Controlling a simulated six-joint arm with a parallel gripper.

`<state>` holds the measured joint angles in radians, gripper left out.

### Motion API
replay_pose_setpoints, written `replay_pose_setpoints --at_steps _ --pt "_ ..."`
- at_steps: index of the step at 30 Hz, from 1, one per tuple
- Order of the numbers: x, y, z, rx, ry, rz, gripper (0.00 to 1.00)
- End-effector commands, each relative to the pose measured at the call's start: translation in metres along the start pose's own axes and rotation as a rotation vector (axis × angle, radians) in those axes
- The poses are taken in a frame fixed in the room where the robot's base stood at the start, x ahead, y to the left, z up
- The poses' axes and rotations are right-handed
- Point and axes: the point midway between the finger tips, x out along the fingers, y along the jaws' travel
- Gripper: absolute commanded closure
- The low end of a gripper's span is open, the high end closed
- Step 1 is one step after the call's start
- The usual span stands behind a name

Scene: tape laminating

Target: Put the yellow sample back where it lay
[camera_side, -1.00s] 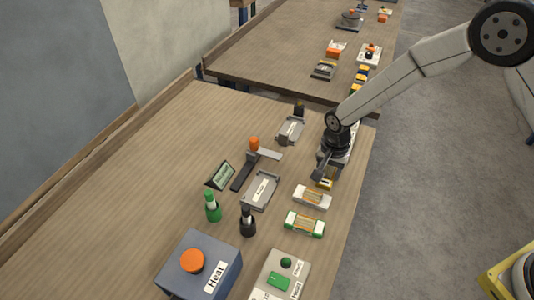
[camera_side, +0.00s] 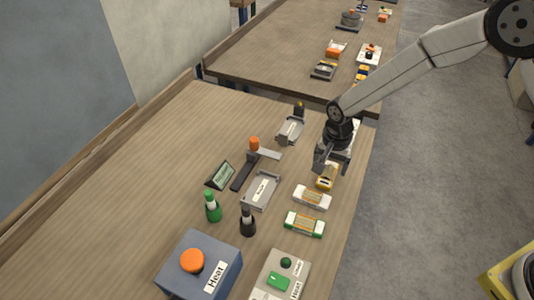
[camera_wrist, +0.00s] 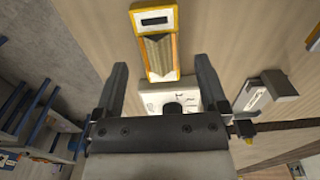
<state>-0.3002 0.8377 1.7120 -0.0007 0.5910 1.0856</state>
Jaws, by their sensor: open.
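The yellow sample (camera_side: 326,183) lies on the table near its right edge, in a row with the white sample (camera_side: 311,197) and the green sample (camera_side: 304,224). It also shows at the top of the wrist view (camera_wrist: 158,42), with a dark slot and a striped middle. My gripper (camera_side: 331,168) is open just above and behind the yellow sample in the side view. In the wrist view its two fingers (camera_wrist: 161,66) stand apart, with the sample's near end between or just beyond their tips. My gripper partly hides the sample's far end in the side view.
A grey tray (camera_side: 261,190) and an orange-knobbed lever (camera_side: 254,144) stand left of the samples. Green (camera_side: 212,208) and black (camera_side: 248,223) bottles, a blue heat box (camera_side: 200,268) and a button panel (camera_side: 279,282) are in front. The table's left side is clear.

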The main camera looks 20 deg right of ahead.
Motion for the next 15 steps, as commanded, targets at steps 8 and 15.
replay_pose_setpoints --at_steps 8,15 --pt "-0.043 -0.001 0.0 0.0 0.002 -0.003 0.07" --pt "-0.077 0.0 0.0 0.0 0.0 -0.002 0.07"
